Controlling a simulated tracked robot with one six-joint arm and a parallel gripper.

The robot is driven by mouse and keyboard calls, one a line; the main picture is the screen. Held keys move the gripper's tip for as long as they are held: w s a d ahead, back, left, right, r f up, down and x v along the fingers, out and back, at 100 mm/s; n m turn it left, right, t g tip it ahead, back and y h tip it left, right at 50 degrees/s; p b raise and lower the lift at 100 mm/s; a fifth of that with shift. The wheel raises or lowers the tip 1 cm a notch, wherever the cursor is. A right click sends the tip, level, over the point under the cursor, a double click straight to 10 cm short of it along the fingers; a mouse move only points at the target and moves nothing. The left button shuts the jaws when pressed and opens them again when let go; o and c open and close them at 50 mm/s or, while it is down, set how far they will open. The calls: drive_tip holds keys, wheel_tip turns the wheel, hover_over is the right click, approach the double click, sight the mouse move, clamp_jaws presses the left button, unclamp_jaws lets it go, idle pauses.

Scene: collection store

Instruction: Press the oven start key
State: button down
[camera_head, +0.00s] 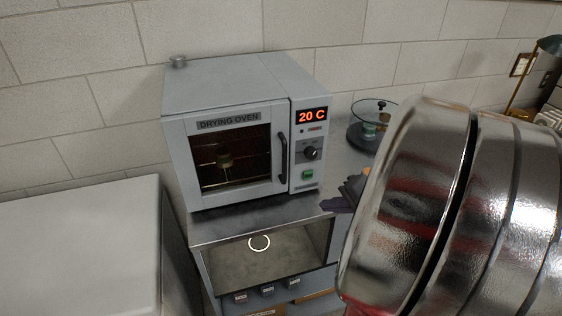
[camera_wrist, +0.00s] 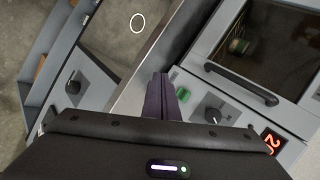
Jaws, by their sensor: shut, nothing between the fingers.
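The drying oven (camera_head: 228,125) is a grey box with a glass door and handle, standing on a metal bench. Its panel carries a red display (camera_head: 311,116) reading 20 C, a dark knob (camera_head: 311,153) and, below that, a green key (camera_head: 308,175). My gripper (camera_head: 327,206) shows as purple fingers low and to the right of the panel, apart from the key. In the wrist view the closed, empty fingers (camera_wrist: 159,78) point up the picture. The green key (camera_wrist: 184,93) shows just right of them; contact is not visible there. The door is shut.
A glass desiccator (camera_head: 372,118) stands right of the oven. The bench (camera_head: 250,218) has an open niche below with a white ring (camera_head: 259,243) in it. A grey cabinet (camera_head: 80,240) stands at left. My large shiny arm fills the right.

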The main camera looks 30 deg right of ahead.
sight(308, 175)
drive_tip(key=shift+w, duration=0.1)
drive_tip(key=shift+w+d, duration=0.4)
drive_tip(key=shift+w, duration=0.95)
drive_tip(key=shift+w+d, duration=0.4)
drive_tip(key=shift+w, duration=0.95)
drive_tip(key=shift+w+d, duration=0.4)
drive_tip(key=shift+w, duration=1.05)
drive_tip(key=shift+w+d, duration=0.1)
drive_tip(key=shift+w, duration=0.05)
drive_tip(key=shift+w+d, duration=0.1)
drive_tip(key=shift+w, duration=0.1)
drive_tip(key=shift+w+d, duration=0.1)
drive_tip(key=shift+w, duration=0.35)
drive_tip(key=shift+s, duration=0.1)
drive_tip(key=shift+s+a, duration=0.25)
drive_tip(key=shift+s, duration=0.5)
